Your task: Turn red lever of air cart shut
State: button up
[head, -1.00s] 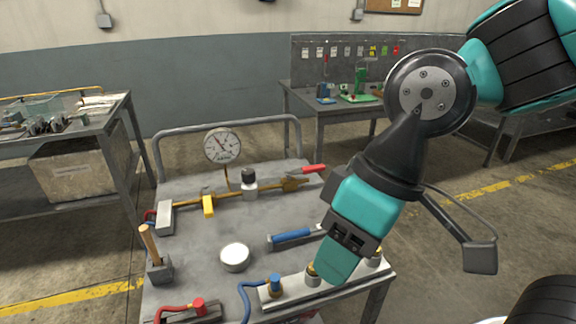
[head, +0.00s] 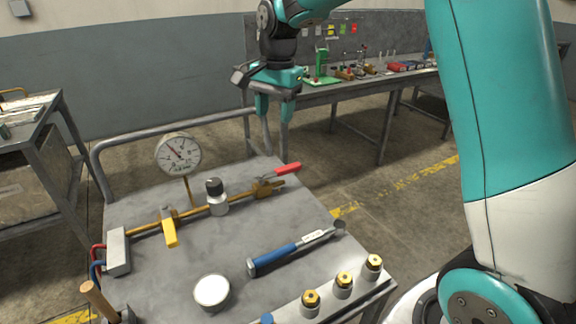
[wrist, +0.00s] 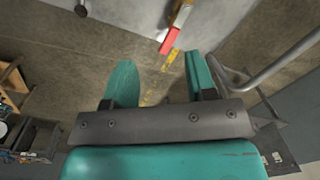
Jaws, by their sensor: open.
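The red lever (head: 287,170) sits on a brass valve (head: 264,188) at the right end of the brass pipe on the grey air cart (head: 155,275). The lever points away from the valve, roughly in line with the pipe. My gripper (head: 274,108) is open and empty, fingers down, above and beyond the lever near the cart's back rail. In the wrist view, the red lever (wrist: 170,40) shows beyond the fingertips of my gripper (wrist: 160,65), between them and apart from both.
A pressure gauge (head: 178,155), a dark-capped regulator (head: 216,194) and a yellow handle (head: 168,228) stand along the pipe. The cart's back rail (head: 180,127) runs close to my gripper. A blue-handled tool (head: 275,257), a white round tin (head: 212,290) and several brass-topped fittings (head: 343,282) lie nearer.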

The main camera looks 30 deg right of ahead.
jog(key=w+d+f+m, duration=0.4)
jog(key=w+d+m, duration=0.3)
jog(key=p, duration=0.1)
send_near(288, 167)
jog(key=shift+h, duration=0.3)
jog(key=f, duration=0.9)
jog(key=shift+w+a+f, duration=0.1)
jog(key=shift+w+a, duration=0.1)
grip_shut()
